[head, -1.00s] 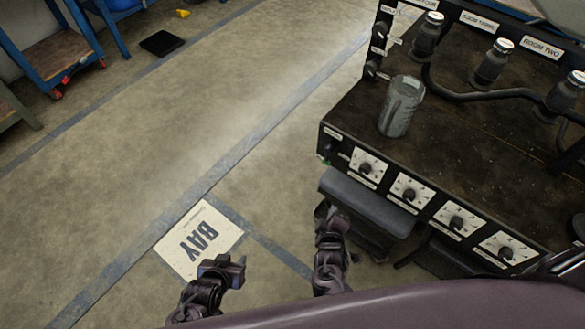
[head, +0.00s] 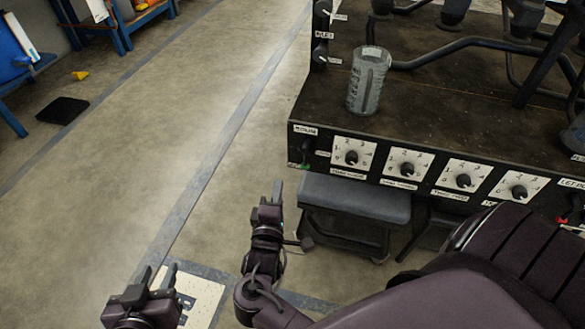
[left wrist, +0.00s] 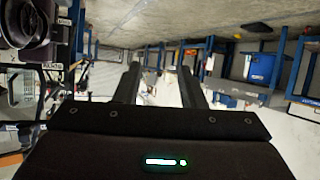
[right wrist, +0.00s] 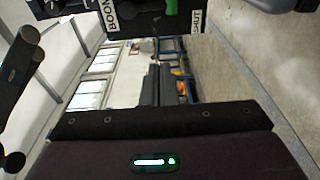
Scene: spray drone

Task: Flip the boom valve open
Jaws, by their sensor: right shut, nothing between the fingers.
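The boom valve shows in the right wrist view as a green handle (right wrist: 171,8) on a black panel, between labels reading BOOM and SHUT; its upper end is cut off. In the head view a small green part (head: 294,165) shows at the bench front's left end, too small to read its position. My right gripper (head: 277,190) is shut and empty, below and left of that end, apart from it. Its fingers (right wrist: 159,82) lie close together in the right wrist view. My left gripper (head: 158,278) is open and empty, low at left; its fingers (left wrist: 158,85) stand apart.
A grey padded stool (head: 355,198) stands under the front edge, right of my right gripper.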

